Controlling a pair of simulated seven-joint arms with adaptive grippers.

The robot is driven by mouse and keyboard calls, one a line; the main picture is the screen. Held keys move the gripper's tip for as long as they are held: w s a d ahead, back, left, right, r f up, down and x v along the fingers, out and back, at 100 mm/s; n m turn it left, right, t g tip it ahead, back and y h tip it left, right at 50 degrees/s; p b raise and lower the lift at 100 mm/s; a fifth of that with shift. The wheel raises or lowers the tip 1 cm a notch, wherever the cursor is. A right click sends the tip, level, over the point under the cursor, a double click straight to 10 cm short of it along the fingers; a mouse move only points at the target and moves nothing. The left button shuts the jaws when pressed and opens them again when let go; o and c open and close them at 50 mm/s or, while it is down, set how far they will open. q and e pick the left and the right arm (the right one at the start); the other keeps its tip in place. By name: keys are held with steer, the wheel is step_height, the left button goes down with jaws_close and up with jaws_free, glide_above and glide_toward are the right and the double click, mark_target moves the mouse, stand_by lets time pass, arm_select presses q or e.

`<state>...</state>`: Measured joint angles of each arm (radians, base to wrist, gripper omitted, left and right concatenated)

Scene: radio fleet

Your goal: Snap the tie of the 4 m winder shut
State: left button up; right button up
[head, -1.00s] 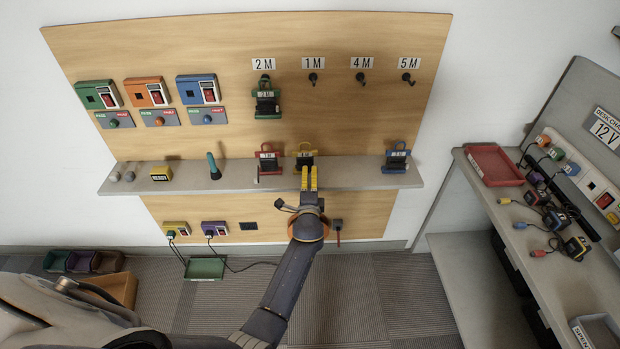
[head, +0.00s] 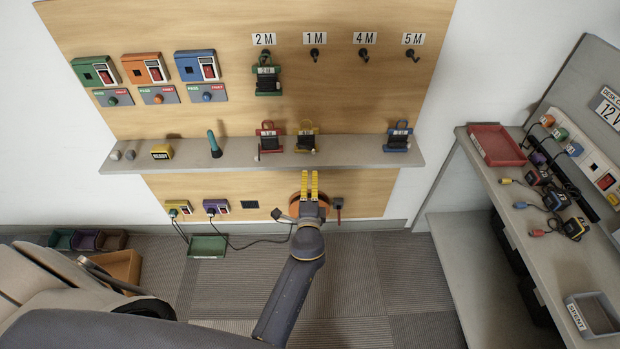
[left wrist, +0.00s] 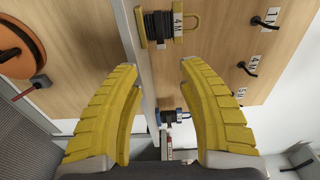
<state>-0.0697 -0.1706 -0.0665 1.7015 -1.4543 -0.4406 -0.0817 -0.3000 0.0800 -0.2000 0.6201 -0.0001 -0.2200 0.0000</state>
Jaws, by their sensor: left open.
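The 4 m winder is a yellow frame wound with black cord (head: 307,141), standing on the wall shelf (head: 345,155) between the red and blue winders. In the left wrist view the yellow winder (left wrist: 165,24) shows its 4 M label, near the top, beyond the fingertips. Whether its tie is open or snapped cannot be told. My left gripper (head: 309,175) is open and empty, with yellow fingers, below and in front of the shelf edge, apart from the winder; it also shows in the left wrist view (left wrist: 157,66). My right gripper is not in view.
The red winder (head: 269,139) and blue winder (head: 398,138) share the shelf. The green 2 M winder (head: 267,80) hangs on its hook; the 4 M hook (head: 364,54) is bare. An orange disc (left wrist: 18,48) sits on the lower board. A desk (head: 510,220) stands right.

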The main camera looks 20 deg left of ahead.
mark_target(305, 148)
arm_select(q)
steer(key=shift+s+a+f, duration=0.2)
steer(key=shift+a+f, duration=0.05)
steer(key=c, duration=0.3)
steer(key=shift+n+h, duration=0.5)
steer(key=shift+n, duration=0.2)
steer(key=a, duration=0.1)
steer(key=s+a+f, duration=0.1)
steer(key=a, duration=0.1)
steer(key=a+f, duration=0.1)
steer(key=a, duration=0.1)
steer(key=shift+s+f, duration=0.1)
steer(key=shift+s, duration=0.15)
jaws_close()
steer(key=w+r+n+h, duration=0.1)
steer(key=w+n+h, duration=0.1)
steer(key=w+n, duration=0.2)
steer(key=w+d+r+n+h, duration=0.1)
steer(key=w+n+h, duration=0.1)
steer(key=w+n, duration=0.2)
steer(key=w+r+n+t+h, duration=0.1)
steer(key=w+r+n+h, duration=0.1)
steer(key=w, duration=0.3)
steer(key=shift+d+n, duration=0.4)
steer(key=shift+n, duration=0.5)
